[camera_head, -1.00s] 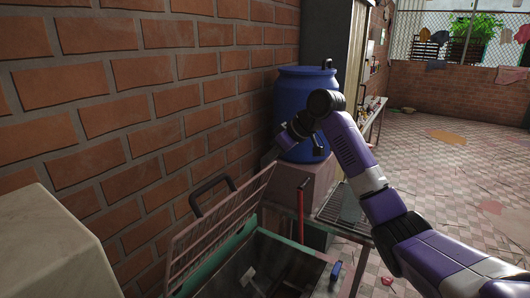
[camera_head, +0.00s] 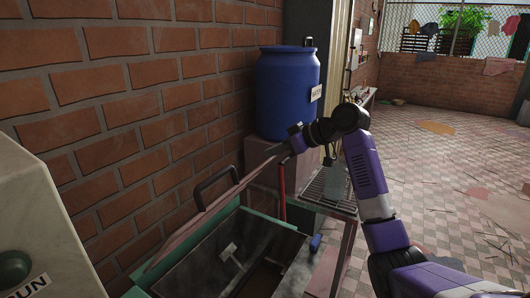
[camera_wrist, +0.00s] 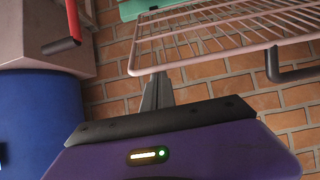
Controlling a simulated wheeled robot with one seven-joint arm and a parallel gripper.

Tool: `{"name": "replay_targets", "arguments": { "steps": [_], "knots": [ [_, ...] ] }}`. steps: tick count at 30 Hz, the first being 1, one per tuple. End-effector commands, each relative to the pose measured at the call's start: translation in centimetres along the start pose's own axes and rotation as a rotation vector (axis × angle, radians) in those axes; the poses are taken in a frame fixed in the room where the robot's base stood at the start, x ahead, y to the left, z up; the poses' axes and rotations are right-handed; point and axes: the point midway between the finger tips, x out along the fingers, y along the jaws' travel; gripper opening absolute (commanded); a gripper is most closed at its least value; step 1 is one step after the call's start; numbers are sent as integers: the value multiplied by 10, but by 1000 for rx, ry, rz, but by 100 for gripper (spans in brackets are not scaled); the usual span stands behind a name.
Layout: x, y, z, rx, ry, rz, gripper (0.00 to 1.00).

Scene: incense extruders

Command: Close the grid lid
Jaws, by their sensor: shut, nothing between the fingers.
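The grid lid (camera_head: 225,200) is a pinkish wire rack over the green-rimmed metal bin (camera_head: 190,262). In the head view I see it nearly edge-on, as a tilted strip raised above the bin's opening. In the wrist view the grid lid (camera_wrist: 215,30) shows its thin bars and pale rim across the top. My gripper (camera_head: 281,154) is shut and empty at the far end of the lid. In the wrist view my gripper (camera_wrist: 158,78) has its fingertips close to the lid's rim; whether they touch it I cannot tell.
A black handle (camera_head: 199,190) stands by the wall side of the bin. A red lever (camera_head: 282,180) rises at the bin's far end. A blue barrel (camera_head: 287,95) stands beyond. The brick wall (camera_head: 130,120) is close on the left; tiled floor (camera_head: 440,200) is open on the right.

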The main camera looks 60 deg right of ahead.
Motion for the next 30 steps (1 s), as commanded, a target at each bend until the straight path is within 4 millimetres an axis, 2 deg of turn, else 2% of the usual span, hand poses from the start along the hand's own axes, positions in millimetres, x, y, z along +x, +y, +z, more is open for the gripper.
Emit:
{"name": "replay_targets", "arguments": {
  "steps": [1,9,17,30],
  "knots": [
    [4,0,22,5,31,0,0],
    [-9,0,77,5,186,0,0],
    [-14,0,125,2,319,1,0],
    [-8,0,198,1,521,-1,0]
  ]
}}
